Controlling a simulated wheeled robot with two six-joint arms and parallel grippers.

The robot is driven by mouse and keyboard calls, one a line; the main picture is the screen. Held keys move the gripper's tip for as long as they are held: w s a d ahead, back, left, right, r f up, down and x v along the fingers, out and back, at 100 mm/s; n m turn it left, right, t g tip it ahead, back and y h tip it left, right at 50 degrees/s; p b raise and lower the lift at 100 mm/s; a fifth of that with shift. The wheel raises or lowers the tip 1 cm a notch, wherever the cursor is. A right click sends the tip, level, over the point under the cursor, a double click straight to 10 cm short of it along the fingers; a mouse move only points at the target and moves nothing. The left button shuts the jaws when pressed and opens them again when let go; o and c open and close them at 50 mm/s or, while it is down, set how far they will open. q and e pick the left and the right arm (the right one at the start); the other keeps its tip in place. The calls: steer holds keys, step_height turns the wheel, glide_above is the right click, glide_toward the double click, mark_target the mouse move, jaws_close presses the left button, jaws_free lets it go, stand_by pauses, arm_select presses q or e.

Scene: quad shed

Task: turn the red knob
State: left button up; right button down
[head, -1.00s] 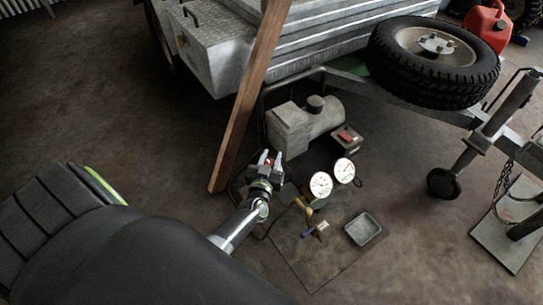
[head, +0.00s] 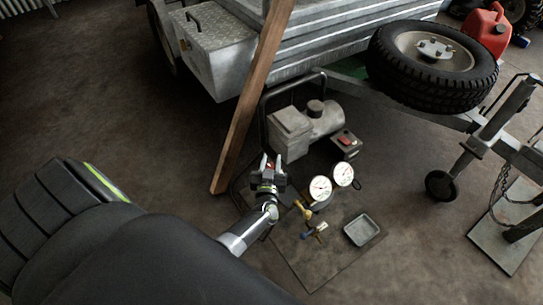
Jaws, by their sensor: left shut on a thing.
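My left gripper (head: 270,163) is low in the middle of the head view, in front of the grey compressor-like unit (head: 292,131). Its fingers point up in the picture, away from me. A small patch of red, which looks like the red knob (head: 270,167), shows between the fingers, and the gripper is shut on it. Most of the knob is hidden by the gripper. Two white dial gauges (head: 320,188) (head: 343,175) with brass fittings stand just right of the gripper. My right gripper is not in view.
A wooden plank (head: 247,105) leans close on the left of the gripper. A small box with a red switch (head: 346,141), a metal tray (head: 362,229) and a blue-handled fitting (head: 314,231) lie to the right. A trailer with a spare wheel (head: 432,62) stands behind.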

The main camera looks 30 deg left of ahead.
arm_select(q)
steer(key=shift+a+r+n+g+y+p, duration=0.15)
steer(key=shift+n+g+y+p, duration=0.4)
steer(key=shift+n+g+y, duration=0.55)
steer(key=shift+s+y, duration=0.1)
steer(key=shift+y, duration=0.5)
steer(key=shift+s+a+f+n+g+y, duration=0.1)
steer(key=shift+f+n+g+y, duration=0.1)
steer(key=shift+n+g+y, duration=0.55)
steer(key=shift+s+n+g+y, duration=0.15)
steer(key=shift+n+g+y, duration=0.4)
steer(key=shift+g, duration=0.1)
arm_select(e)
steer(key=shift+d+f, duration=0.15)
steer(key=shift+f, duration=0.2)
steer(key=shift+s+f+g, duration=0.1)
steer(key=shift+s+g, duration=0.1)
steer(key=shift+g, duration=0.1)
arm_select(q)
steer(key=o, duration=1)
steer(key=shift+c, duration=0.2)
